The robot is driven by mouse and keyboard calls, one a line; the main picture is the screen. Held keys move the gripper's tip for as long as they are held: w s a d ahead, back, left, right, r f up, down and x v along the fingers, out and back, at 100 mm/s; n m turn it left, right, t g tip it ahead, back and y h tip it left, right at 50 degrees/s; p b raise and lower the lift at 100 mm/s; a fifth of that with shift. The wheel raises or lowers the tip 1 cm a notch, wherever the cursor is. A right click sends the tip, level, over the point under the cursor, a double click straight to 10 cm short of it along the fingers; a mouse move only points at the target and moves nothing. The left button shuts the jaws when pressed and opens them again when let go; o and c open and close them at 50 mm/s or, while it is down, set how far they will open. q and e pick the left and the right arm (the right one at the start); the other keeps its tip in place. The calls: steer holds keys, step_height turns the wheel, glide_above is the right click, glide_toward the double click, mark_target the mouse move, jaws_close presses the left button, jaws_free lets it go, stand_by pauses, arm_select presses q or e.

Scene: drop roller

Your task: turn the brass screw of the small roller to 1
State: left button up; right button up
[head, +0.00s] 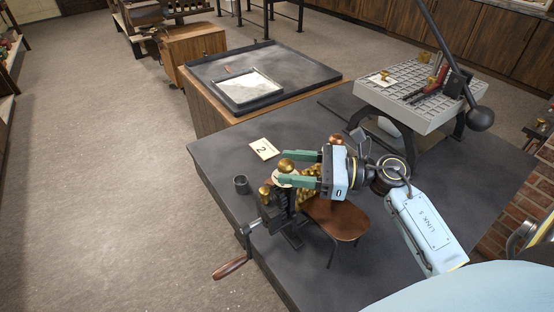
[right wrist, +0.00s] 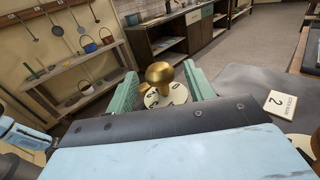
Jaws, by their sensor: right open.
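The small roller (head: 283,217) stands on the dark bench, with a crank and a wooden handle (head: 230,267) at its front left. Its brass screw (head: 287,165) has a round knob above a pale numbered dial; the right wrist view shows the knob (right wrist: 160,73) and dial (right wrist: 153,99) close up. A 0 and a 2 can be read on the dial; its pointer cannot be made out. My right gripper (head: 300,168) is open, its green fingers on either side of the knob, with gaps visible in the right wrist view (right wrist: 162,88).
A grey slotted block on legs (head: 415,95) stands at the back right. Bench between is bare.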

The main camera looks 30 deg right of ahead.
steer(key=shift+x, duration=1.8)
steer(key=shift+c, duration=0.8)
steer(key=c, duration=0.8)
arm_select(q)
steer(key=shift+w+r, duration=0.25)
steer(key=shift+w, duration=0.3)
steer(key=shift+w+r, duration=0.2)
steer(key=shift+w, duration=0.35)
